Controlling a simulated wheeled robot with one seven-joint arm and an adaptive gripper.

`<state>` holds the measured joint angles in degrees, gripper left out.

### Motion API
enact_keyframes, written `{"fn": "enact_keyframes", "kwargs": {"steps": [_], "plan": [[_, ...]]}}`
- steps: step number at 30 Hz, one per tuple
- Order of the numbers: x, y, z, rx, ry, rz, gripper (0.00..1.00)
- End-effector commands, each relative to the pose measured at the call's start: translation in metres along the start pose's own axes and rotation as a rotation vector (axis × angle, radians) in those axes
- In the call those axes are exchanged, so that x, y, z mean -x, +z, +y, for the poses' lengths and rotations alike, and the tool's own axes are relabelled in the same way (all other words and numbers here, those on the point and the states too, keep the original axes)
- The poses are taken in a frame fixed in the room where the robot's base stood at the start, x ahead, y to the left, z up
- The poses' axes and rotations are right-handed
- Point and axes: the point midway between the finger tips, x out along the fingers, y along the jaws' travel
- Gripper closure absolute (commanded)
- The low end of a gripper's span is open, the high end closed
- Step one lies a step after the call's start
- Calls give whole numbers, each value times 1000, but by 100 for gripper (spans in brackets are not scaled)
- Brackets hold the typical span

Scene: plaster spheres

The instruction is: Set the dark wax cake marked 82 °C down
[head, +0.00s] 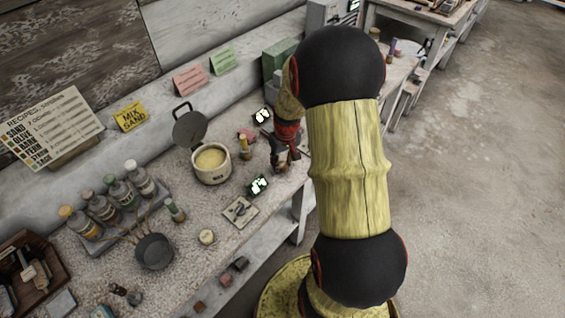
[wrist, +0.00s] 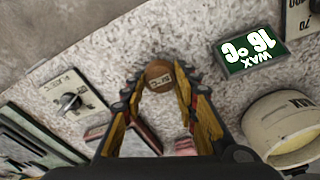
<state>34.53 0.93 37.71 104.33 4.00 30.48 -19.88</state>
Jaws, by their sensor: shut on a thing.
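My gripper (wrist: 160,88) is shut on a small brown wax cake (wrist: 159,76), held between the fingertips. The cake has a pale label whose marking is too small to read surely. In the head view my gripper (head: 283,157) is low over the speckled counter (head: 185,222), right of the cream pot (head: 212,172); the cake cannot be made out there. Whether the cake touches the counter, I cannot tell. The pot also shows at the right of the wrist view (wrist: 283,125). A lit display reading WAX and a temperature (wrist: 250,50), upside down, lies right of the cake.
A pale round cake (head: 206,237) and a dark saucepan (head: 153,252) are on the counter's near part. Bottles (head: 103,207) stand in a tray at left. Bare counter surrounds the fingertips.

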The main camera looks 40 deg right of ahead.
Motion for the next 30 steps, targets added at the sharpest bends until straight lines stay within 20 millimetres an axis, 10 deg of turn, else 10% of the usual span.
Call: {"fn": "enact_keyframes", "kwargs": {"steps": [30], "plan": [[-14, 2, 0, 0, 0, -1, 88]]}}
